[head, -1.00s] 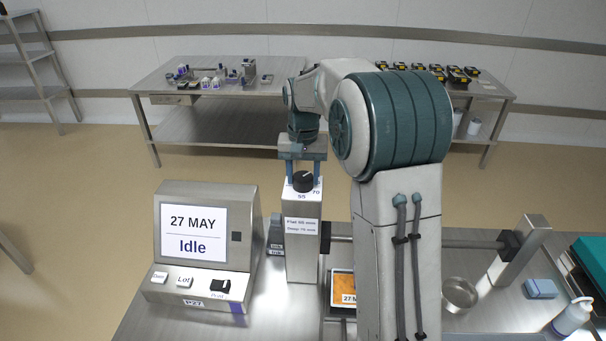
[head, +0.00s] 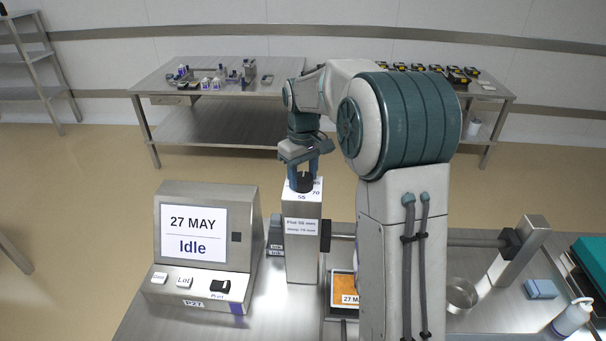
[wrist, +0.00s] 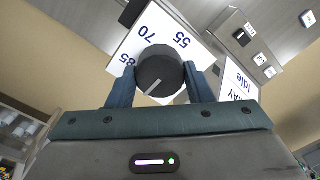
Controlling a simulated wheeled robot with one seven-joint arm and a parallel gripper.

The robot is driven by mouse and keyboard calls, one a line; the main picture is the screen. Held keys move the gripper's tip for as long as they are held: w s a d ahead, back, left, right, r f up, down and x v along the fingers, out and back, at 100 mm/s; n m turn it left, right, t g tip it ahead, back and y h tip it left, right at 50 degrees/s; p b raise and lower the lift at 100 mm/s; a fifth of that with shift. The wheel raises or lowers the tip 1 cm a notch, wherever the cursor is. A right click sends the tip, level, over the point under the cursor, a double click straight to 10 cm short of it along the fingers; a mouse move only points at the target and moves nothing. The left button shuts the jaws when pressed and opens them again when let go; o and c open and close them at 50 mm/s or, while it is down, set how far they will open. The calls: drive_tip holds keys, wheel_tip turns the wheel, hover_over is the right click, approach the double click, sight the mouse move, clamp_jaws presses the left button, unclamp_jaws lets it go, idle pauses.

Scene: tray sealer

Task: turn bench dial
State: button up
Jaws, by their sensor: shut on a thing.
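The bench dial (head: 303,184) is a round black knob on the top face of a steel post (head: 301,262). In the wrist view the dial (wrist: 159,72) shows a pale pointer line, and the white scale around it reads 55, 70 and 85. In the wrist view my gripper (wrist: 160,85) has one finger at each side of the knob.
A printer with a screen (head: 194,232) reading "27 MAY Idle" stands left of the post. An orange-filled tray (head: 343,287) lies right of the post. A metal bowl (head: 461,294), a blue block (head: 541,289) and a pump bottle (head: 572,316) are farther right.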

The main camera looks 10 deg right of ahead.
sight(302, 177)
drive_tip(key=shift+w+r, duration=0.1)
drive_tip(key=shift+r, duration=0.05)
idle(0.4)
drive_tip(key=o, duration=1)
wheel_tip(302, 177, up, 14)
drive_tip(key=shift+b, duration=0.45)
drive_tip(key=shift+a, duration=0.1)
